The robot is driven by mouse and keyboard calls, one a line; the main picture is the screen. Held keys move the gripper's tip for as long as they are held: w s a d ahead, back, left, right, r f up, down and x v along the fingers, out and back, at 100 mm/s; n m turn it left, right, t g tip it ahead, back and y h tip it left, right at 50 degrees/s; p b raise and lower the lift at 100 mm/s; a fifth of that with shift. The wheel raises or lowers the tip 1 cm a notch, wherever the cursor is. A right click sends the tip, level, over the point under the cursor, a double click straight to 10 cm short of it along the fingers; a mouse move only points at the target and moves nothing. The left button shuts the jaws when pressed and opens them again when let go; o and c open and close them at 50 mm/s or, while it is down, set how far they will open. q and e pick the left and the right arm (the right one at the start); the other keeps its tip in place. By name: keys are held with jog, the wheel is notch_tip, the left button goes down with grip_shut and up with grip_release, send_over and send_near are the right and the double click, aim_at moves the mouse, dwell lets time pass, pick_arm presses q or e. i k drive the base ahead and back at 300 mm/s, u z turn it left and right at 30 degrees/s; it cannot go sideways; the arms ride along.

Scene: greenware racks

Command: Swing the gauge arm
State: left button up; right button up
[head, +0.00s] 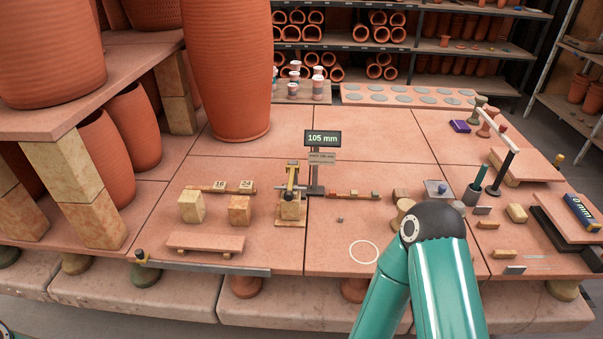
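A dark post (501,174) stands at the right of the table. A small blue display reading 0 mm (582,211) is at the far right. At the middle, a display reading 105 mm (322,138) stands on a grey post beside a small brass and black device (290,195). My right arm's teal links and dark joint cover the front right. Neither gripper is in view.
A tall terracotta pot (228,65) stands at the back left. Two blocks (191,207) and a low plank (206,243) lie at the front left. A pale ring (364,251) marks the table near my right arm. The back middle is clear.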

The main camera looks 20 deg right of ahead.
aim_at(288, 195)
jog(key=z, duration=0.35)
jog(key=k, duration=0.9)
jog(key=u, duration=0.7)
jog(key=i, duration=1)
jog(key=z, duration=0.05)
